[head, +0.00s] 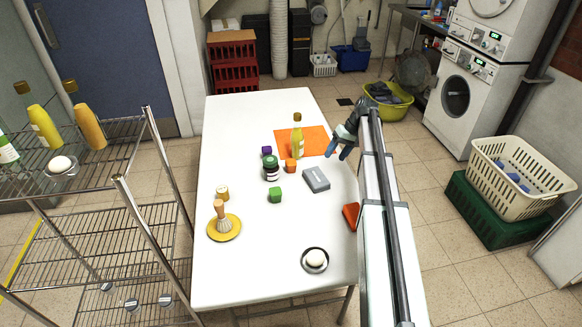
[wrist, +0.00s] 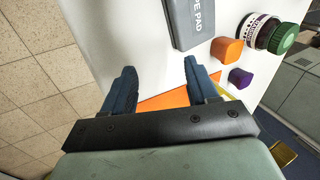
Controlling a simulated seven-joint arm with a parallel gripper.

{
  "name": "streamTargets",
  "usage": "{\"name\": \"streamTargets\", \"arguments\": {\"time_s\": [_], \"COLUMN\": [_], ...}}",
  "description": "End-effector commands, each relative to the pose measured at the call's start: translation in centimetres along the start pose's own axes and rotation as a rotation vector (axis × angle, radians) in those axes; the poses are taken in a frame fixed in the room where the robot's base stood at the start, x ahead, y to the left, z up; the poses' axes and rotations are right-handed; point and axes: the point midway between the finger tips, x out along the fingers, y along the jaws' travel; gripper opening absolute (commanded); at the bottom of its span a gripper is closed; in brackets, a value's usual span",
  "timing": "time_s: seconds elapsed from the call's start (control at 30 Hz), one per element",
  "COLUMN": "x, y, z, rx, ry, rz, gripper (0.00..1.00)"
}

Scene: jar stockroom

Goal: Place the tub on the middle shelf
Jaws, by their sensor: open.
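My gripper (head: 338,153) is open and empty above the table's right side, well away from the container. In the wrist view, its blue fingers (wrist: 160,68) are apart with nothing between them.
A grey pad box (head: 316,180), orange cube (head: 291,166), purple cube (head: 267,152) and green cube (head: 275,195) lie mid-table.

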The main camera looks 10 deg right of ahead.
Motion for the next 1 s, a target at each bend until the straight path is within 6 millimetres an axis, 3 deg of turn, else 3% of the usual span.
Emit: {"name": "streamTargets", "arguments": {"time_s": [0.5, 0.8, 1.0], "x": [-0.7, -1.0, -0.8], "y": [-6.1, -6.8, -6.8], "z": [-2.0, -2.3, -2.3], "rx": [-0.931, -1.378, -1.493], "ry": [0.249, 0.346, 0.361], "rz": [-0.238, -0.205, -0.187], "gripper": [0.58, 0.58, 0.58]}}
